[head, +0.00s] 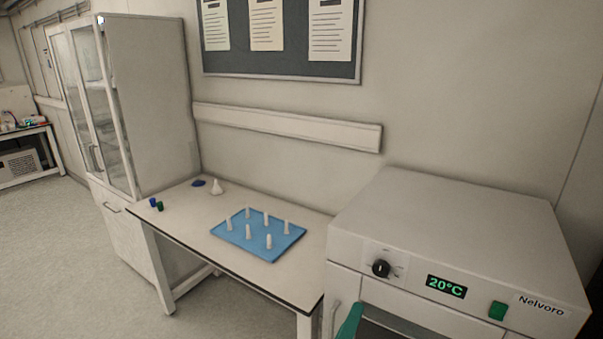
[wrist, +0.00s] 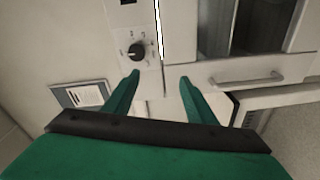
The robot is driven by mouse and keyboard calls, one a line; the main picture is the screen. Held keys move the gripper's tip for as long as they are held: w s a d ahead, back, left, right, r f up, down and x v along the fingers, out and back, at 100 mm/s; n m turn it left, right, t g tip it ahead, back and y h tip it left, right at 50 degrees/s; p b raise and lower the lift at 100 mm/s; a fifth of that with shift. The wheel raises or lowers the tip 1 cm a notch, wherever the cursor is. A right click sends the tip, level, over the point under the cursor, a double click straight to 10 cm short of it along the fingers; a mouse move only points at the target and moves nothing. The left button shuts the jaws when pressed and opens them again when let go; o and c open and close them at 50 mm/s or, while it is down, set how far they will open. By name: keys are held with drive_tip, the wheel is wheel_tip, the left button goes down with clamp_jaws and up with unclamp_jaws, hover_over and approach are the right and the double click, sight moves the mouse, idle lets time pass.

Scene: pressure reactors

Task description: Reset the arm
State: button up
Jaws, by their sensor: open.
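My gripper (wrist: 158,78) shows in the wrist view with its two green fingers spread apart and nothing between them. In the head view only a green part of it (head: 350,321) shows at the bottom edge, in front of the white oven (head: 455,215). The oven has a black knob (head: 381,268), a display reading 20°C (head: 446,287) and a green button (head: 498,310). In the wrist view a black knob (wrist: 136,51) on a pale panel lies just beyond the fingertips. I cannot tell the distance between them.
A white table (head: 190,222) left of the oven bears a blue mat (head: 285,242) with several white upright pegs, a white flask-like piece (head: 217,187), and small blue and green pieces (head: 160,206). A tall cabinet (head: 150,90) stands behind left. Floor (head: 60,260) at left is clear.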

drive_tip(key=s+a+f+m+y, duration=0.1)
drive_tip(key=s+a+f+y, duration=0.25)
drive_tip(key=s+f, duration=0.45)
drive_tip(key=s+a+f+m+y, duration=0.1)
drive_tip(key=s+a+f+y, duration=0.3)
drive_tip(key=f, duration=0.6)
drive_tip(key=s+a+m, duration=0.1)
drive_tip(key=s+m, duration=0.1)
drive_tip(key=s, duration=0.5)
drive_tip(key=s+a+f+m, duration=0.1)
drive_tip(key=s+m, duration=0.2)
drive_tip(key=s, duration=0.5)
drive_tip(key=s+a+f+m+y, duration=0.1)
drive_tip(key=s+m, duration=0.1)
drive_tip(key=s, duration=0.5)
drive_tip(key=shift+s+a+f, duration=0.15)
drive_tip(key=shift+s+f, duration=0.1)
